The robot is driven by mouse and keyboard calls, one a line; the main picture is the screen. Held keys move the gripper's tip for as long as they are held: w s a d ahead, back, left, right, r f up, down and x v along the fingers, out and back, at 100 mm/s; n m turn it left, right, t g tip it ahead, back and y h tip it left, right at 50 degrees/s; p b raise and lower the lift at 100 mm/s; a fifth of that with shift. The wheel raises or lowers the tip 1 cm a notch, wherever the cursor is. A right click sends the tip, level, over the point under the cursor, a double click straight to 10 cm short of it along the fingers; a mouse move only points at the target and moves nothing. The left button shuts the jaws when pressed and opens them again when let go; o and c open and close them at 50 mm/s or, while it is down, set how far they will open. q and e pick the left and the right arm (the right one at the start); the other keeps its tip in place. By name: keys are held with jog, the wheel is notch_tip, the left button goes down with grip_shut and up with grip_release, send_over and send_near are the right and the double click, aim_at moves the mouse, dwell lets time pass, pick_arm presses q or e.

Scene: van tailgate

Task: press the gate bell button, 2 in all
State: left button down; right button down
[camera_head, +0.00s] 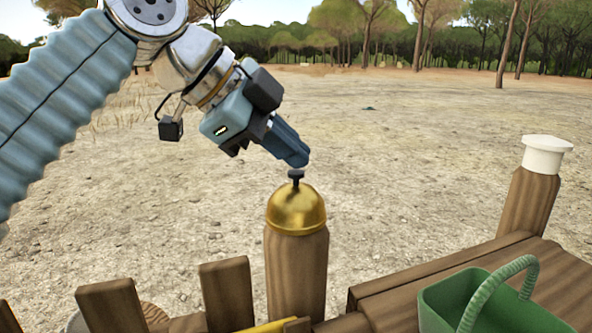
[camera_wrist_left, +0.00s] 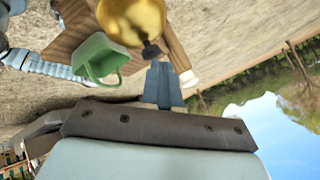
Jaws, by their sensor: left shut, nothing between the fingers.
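The gate bell is a shiny brass dome (camera_head: 296,210) on top of a wooden post (camera_head: 296,272), with a small dark button (camera_head: 296,175) at its crown. My left gripper (camera_head: 304,160) is shut and empty, its fingertips pointing down just above the button. In the head view I cannot tell whether the tips touch it. In the left wrist view the brass dome (camera_wrist_left: 132,20) and its dark button (camera_wrist_left: 151,50) show just beyond the shut fingertips (camera_wrist_left: 160,66). My right gripper is not in view.
A green basket (camera_head: 490,300) with a handle stands on the wooden tabletop (camera_head: 440,270) at the right. A white-capped post (camera_head: 530,205) stands behind it. Wooden pickets (camera_head: 228,293) stand left of the bell post. Open dry ground lies beyond.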

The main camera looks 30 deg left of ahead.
aim_at(290, 173)
pick_arm(q)
jog(key=shift+f, duration=0.3)
jog(key=shift+r, duration=0.1)
dwell(0.3)
jog(key=shift+r+p, duration=0.75)
jog(key=shift+r, duration=0.15)
notch_tip(290, 173, up, 3)
jog(key=p, duration=0.3)
jog(key=shift+r, duration=1)
dwell(1.4)
